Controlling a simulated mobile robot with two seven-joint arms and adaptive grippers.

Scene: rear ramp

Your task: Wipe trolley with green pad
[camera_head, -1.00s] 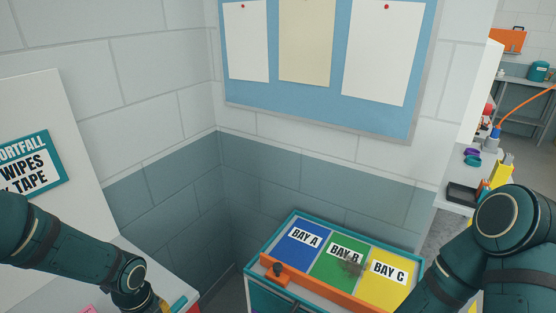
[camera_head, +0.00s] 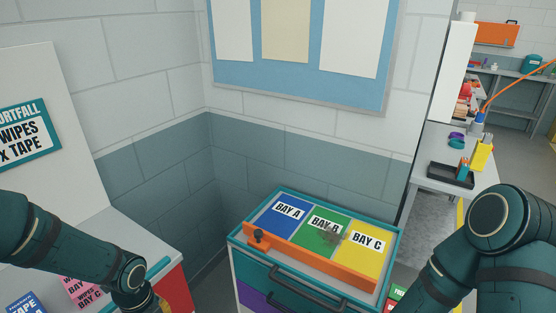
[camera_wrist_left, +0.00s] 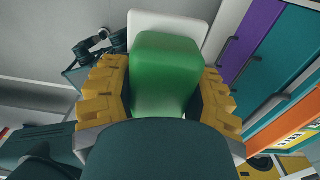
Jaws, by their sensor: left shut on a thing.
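The trolley (camera_head: 238,240) stands against the wall corner, with a teal rim and an orange front bar. Its top has blue Bay A (camera_head: 276,225), green Bay B (camera_head: 312,241) and yellow Bay C (camera_head: 362,258) panels. A dark smudge (camera_head: 335,238) lies around the Bay B and Bay C border. In the left wrist view, my left gripper (camera_wrist_left: 166,95) is shut on the green pad (camera_wrist_left: 167,70), between its yellow fingers. In the head view this gripper is mostly cut off at the bottom left, apart from the trolley. My right arm shows at the right; its gripper is out of view.
A counter (camera_head: 90,240) with pink and blue cards is at the left. A workbench (camera_head: 440,160) with a black tray (camera_head: 450,176) and a yellow item (camera_head: 482,155) stands beyond the trolley at the right.

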